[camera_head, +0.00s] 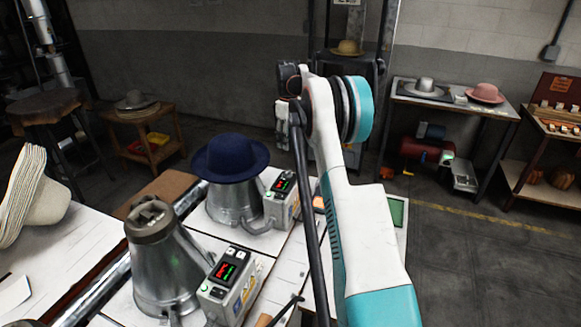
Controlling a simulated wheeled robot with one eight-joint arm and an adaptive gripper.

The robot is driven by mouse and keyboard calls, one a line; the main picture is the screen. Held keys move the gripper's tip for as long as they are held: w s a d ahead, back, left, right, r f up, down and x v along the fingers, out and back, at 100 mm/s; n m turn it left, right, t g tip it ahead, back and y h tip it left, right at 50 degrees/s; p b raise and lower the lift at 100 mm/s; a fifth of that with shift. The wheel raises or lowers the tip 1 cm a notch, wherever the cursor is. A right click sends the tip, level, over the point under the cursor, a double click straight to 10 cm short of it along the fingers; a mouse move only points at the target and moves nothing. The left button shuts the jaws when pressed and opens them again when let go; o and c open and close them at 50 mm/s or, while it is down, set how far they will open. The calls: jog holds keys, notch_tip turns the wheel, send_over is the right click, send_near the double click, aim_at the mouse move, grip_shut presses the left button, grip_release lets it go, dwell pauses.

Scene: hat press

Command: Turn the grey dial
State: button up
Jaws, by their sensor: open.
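I cannot make out a grey dial for certain. Two control boxes with red and green displays stand by the metal hat steamers: a near box (232,284) and a far box (283,197). A panel with a green screen (398,212) shows partly behind my arm, to its right. My white and teal arm rises through the middle of the view and hides part of the bench. My gripper (284,112) is small and partly hidden at the arm's far end, raised above and beyond the far box, apart from both boxes. It looks open, with nothing seen in it.
A blue hat (230,158) sits on the far steamer (232,205); the near steamer (163,265) is bare. Stacked pale hats (35,195) stand at the left. A back table (455,100) holds a grey and a pink hat. Open floor lies at the right.

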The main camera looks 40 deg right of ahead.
aim_at(289, 172)
notch_tip(289, 172, down, 14)
jog(key=shift+r+b, duration=0.2)
jog(key=shift+b, duration=0.75)
jog(key=shift+c, duration=0.5)
jog(key=c, duration=1)
